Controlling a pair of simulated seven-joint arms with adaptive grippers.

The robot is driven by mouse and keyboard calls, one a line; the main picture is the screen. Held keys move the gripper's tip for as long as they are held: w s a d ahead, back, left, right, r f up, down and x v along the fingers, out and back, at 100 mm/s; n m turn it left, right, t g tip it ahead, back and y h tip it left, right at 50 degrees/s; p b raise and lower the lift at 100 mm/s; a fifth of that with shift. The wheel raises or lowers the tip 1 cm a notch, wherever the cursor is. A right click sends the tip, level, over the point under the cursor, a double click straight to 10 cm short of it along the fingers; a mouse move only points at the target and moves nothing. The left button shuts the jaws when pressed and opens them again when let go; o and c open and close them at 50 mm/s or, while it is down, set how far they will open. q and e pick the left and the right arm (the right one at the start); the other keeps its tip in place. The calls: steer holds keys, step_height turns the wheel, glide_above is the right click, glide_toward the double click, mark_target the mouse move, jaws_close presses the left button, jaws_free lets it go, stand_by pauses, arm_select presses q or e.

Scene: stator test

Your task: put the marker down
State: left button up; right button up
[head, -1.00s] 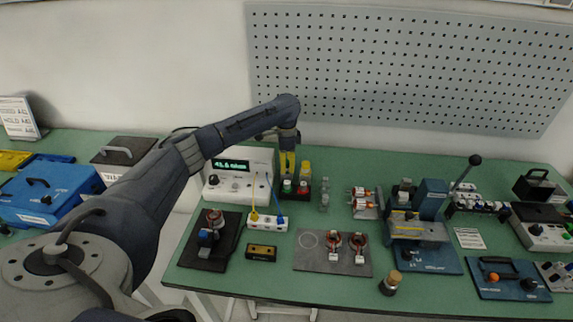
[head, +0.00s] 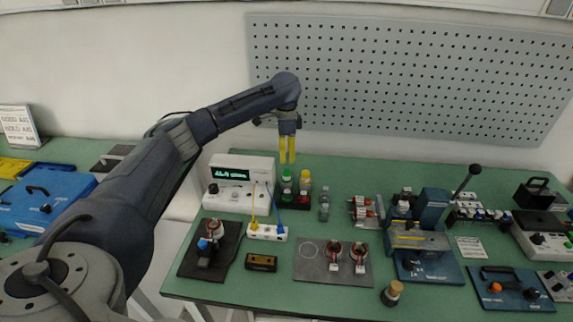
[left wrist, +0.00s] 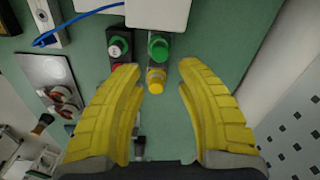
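My left gripper (head: 287,150), with yellow fingers, hangs pointing down above a group of small capped cylinders. In the left wrist view its fingers (left wrist: 160,115) are spread apart with nothing held between them. I cannot tell which of these is the marker. My right gripper is not in view.
A meter (head: 240,182) with a lit green display stands left of the cylinders, with a white socket strip (head: 267,232) in front. A clear bottle (head: 324,205) stands to the right. A grey plate (head: 310,270) with copper-wound stators and a blue press (head: 431,210) are nearby.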

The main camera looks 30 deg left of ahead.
arm_select(q)
steer(key=shift+r, duration=1.75)
